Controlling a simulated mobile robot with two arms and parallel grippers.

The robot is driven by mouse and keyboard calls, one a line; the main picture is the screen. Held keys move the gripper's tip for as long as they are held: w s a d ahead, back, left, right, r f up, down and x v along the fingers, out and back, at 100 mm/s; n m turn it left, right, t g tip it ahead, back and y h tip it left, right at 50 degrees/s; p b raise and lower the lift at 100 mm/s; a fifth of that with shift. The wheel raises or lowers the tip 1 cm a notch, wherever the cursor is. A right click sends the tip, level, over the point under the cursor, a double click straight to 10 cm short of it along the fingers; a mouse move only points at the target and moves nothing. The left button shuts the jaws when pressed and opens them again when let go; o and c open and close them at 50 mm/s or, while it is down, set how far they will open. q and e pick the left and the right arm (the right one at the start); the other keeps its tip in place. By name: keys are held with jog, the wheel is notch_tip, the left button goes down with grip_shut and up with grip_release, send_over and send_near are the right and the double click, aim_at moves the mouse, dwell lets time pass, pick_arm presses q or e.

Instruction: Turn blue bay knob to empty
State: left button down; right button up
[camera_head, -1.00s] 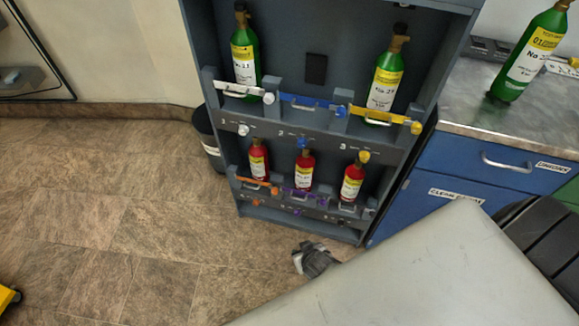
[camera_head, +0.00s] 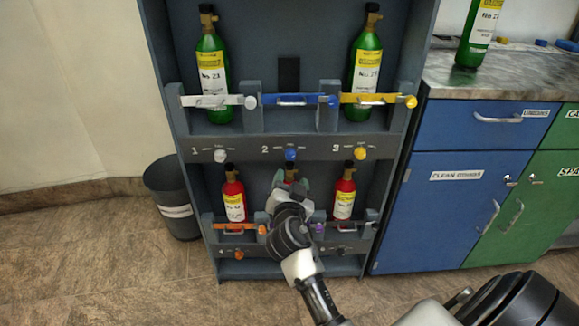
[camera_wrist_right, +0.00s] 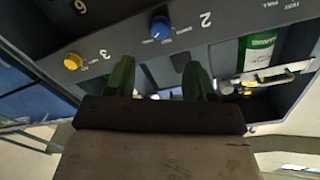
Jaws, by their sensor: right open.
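The blue knob (camera_head: 291,154) sits on the grey strip beside the number 2, under the middle upper bay with the blue bar (camera_head: 298,100). No bottle shows in that bay. My right gripper (camera_head: 290,182) is just below the blue knob, in front of the middle red bottle, which it mostly hides. In the right wrist view, the blue knob (camera_wrist_right: 160,27) is beyond the two green fingers (camera_wrist_right: 158,78), which are apart with nothing between them. The fingers do not touch the knob. The knob's exact pointer setting is too small to tell. My left gripper is not in view.
A white knob (camera_head: 220,155) and yellow knob (camera_head: 360,153) flank the blue one. Green bottles (camera_head: 213,70) stand in the outer upper bays, red bottles (camera_head: 234,200) below. A bin (camera_head: 172,200) stands left, a blue cabinet (camera_head: 440,215) right.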

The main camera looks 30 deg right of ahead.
aim_at(291, 157)
jog(key=x, duration=0.9)
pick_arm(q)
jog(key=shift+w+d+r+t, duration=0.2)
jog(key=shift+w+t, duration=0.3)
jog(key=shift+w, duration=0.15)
pick_arm(e)
jog(key=shift+c, duration=0.5)
jog(key=c, duration=0.8)
